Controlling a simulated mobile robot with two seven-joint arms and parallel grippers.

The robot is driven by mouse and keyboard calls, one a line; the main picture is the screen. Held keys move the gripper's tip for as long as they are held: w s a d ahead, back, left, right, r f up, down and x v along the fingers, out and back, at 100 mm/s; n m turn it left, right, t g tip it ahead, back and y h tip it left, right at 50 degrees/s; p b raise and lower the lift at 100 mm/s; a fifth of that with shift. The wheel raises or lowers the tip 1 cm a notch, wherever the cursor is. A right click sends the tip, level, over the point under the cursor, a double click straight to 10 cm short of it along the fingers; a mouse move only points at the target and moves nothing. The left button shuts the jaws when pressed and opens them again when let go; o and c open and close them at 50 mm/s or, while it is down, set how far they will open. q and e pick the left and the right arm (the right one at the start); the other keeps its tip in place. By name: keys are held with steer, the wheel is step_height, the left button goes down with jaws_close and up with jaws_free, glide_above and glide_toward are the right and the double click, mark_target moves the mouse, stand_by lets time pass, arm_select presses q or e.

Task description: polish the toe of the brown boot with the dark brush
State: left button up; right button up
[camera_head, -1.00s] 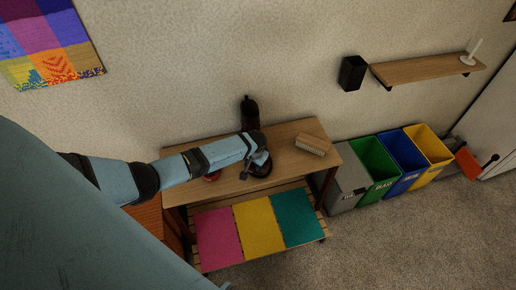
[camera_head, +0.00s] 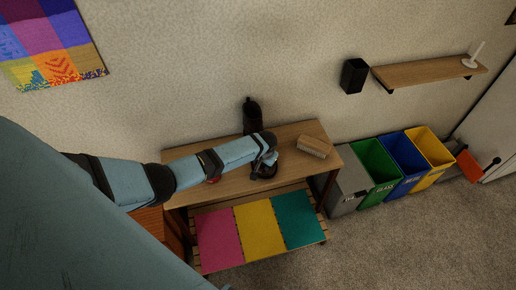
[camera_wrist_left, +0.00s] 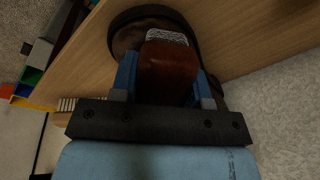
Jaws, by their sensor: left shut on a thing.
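My left gripper (camera_head: 268,158) reaches over the wooden bench from the left. In the left wrist view its two blue fingers (camera_wrist_left: 164,82) are shut on the dark brush, a reddish-brown block (camera_wrist_left: 168,68) with pale grey bristles (camera_wrist_left: 167,36) at its far end. The brown boot (camera_wrist_left: 130,36) lies just beyond and beneath the brush, its rounded, dark-rimmed end showing. I cannot tell whether the bristles touch it. In the head view the boot (camera_head: 266,173) is a dark patch under my gripper, and the brush is mostly hidden there. My right gripper is not in view.
On the bench (camera_head: 233,184) lie a light brush (camera_head: 313,147) at right and a small red thing (camera_head: 213,180). A tall dark shape (camera_head: 252,114) stands behind my arm. Coloured bins (camera_head: 404,160) stand right of the bench; a shelf (camera_head: 428,73) is above.

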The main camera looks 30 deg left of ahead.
arm_select(q)
steer(key=shift+w+d+r, duration=0.1)
steer(key=shift+w+d, duration=0.4)
steer(key=shift+w, duration=0.05)
steer(key=shift+s+a+r+p, duration=0.1)
steer(key=shift+s+a+p, duration=0.45)
steer(key=shift+s+p, duration=0.1)
steer(key=shift+s+a+p, duration=0.45)
steer(key=shift+s+a, duration=0.1)
steer(key=shift+a, duration=0.05)
steer(key=shift+s+a+p, duration=0.65)
steer(key=shift+p, duration=0.1)
steer(key=shift+s+a+f, duration=0.3)
steer(key=shift+s, duration=0.05)
